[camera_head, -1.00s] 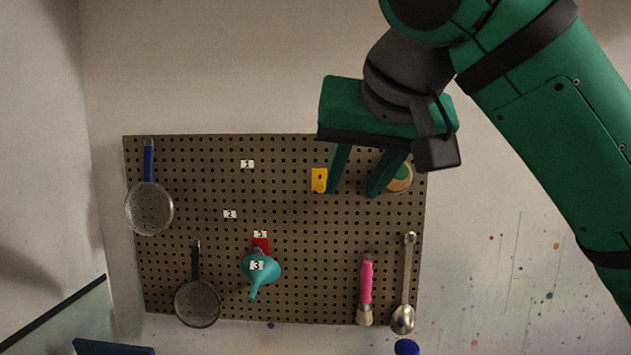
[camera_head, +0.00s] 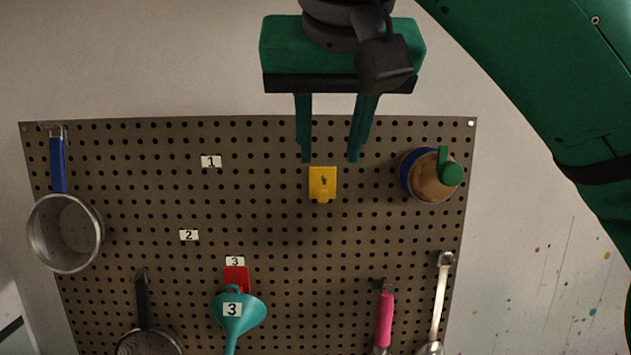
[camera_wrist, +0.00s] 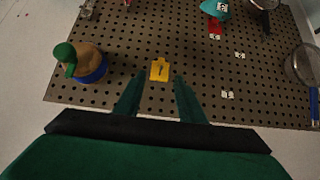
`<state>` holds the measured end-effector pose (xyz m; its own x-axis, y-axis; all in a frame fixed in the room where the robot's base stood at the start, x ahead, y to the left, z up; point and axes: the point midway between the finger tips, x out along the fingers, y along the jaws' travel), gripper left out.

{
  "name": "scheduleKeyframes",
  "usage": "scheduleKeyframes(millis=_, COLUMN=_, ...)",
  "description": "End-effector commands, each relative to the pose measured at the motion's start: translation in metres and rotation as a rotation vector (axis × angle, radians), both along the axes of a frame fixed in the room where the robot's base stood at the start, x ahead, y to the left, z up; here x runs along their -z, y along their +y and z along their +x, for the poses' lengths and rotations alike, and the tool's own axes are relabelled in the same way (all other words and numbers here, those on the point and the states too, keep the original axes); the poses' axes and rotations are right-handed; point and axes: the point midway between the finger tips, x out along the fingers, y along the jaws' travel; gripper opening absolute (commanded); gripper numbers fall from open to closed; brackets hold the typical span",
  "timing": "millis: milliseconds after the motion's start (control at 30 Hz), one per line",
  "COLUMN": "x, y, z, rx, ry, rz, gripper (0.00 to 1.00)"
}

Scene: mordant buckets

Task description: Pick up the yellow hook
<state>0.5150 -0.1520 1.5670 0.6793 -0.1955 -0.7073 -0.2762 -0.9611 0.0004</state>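The yellow hook (camera_head: 322,183) is a small plate fixed on the brown pegboard, in the upper right part of it. It also shows in the wrist view (camera_wrist: 159,70), just beyond the fingertips and roughly between their lines. My gripper (camera_head: 329,160) is open and empty, its two green fingers pointing down in the head view. The fingertips are just above the hook in the head view. In the wrist view my gripper (camera_wrist: 156,80) has one finger on each side of the hook's line. I see no contact with the hook.
The pegboard (camera_head: 270,215) also holds a blue-handled strainer (camera_head: 65,232), a round brown item with a green knob (camera_head: 430,178), a teal funnel (camera_head: 238,311) on a red hook (camera_head: 236,277), a pink-handled brush (camera_head: 384,318) and a spoon (camera_head: 440,300). Bare board surrounds the yellow hook.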

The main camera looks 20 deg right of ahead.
Motion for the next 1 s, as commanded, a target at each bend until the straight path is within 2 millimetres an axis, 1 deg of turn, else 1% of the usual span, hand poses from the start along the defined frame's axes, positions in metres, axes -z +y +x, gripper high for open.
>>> scheduleKeyframes(millis=300, x=0.031, y=-0.007, z=0.030, rx=-0.005, ry=0.002, rz=0.001, gripper=0.36)
scheduleKeyframes(millis=567, x=0.043, y=-0.010, z=0.042, rx=-0.005, ry=0.001, rz=0.001, gripper=0.36)
scheduleKeyframes(millis=833, x=0.069, y=-0.020, z=0.065, rx=0.004, ry=0.002, rz=0.001, gripper=0.36)
scheduleKeyframes(millis=1000, x=0.075, y=-0.021, z=0.071, rx=0.004, ry=0.001, rz=0.001, gripper=0.36)
